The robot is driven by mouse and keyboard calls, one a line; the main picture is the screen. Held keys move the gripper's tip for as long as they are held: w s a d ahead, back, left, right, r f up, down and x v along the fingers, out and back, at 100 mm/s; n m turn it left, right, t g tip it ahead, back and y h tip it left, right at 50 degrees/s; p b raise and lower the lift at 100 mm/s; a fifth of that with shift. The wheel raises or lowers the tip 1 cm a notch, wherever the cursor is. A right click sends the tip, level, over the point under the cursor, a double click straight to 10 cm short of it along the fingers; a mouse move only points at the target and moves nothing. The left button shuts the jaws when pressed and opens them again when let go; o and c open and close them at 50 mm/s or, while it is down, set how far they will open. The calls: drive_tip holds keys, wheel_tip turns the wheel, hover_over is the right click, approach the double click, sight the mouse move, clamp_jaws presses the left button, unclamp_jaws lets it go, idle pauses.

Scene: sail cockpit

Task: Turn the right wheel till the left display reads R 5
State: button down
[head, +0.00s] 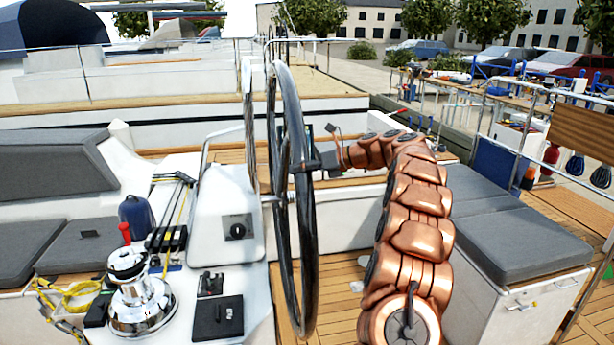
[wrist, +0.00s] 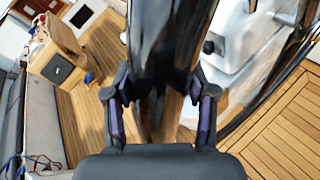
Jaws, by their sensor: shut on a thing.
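A large dark steering wheel (head: 308,235) stands upright in the middle of the head view, seen nearly edge-on. My gripper (head: 300,165) is shut on its rim at the near right side, at about mid height. In the wrist view the dark glossy rim (wrist: 165,45) runs between the two fingers of my gripper (wrist: 160,95), one on each side. I cannot make out a display reading R or L in either view.
A white console (head: 225,190) with a black round knob stands left of the wheel. A chrome winch (head: 140,300) is at lower left. A grey-cushioned bench (head: 500,230) lies right of my arm.

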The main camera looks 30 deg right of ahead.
drive_tip(key=shift+w+a+r, duration=0.1)
drive_tip(key=shift+w+r, duration=0.15)
drive_tip(key=shift+r, duration=0.1)
idle(0.3)
drive_tip(key=shift+c, duration=2.1)
unclamp_jaws()
drive_tip(key=v, duration=1.2)
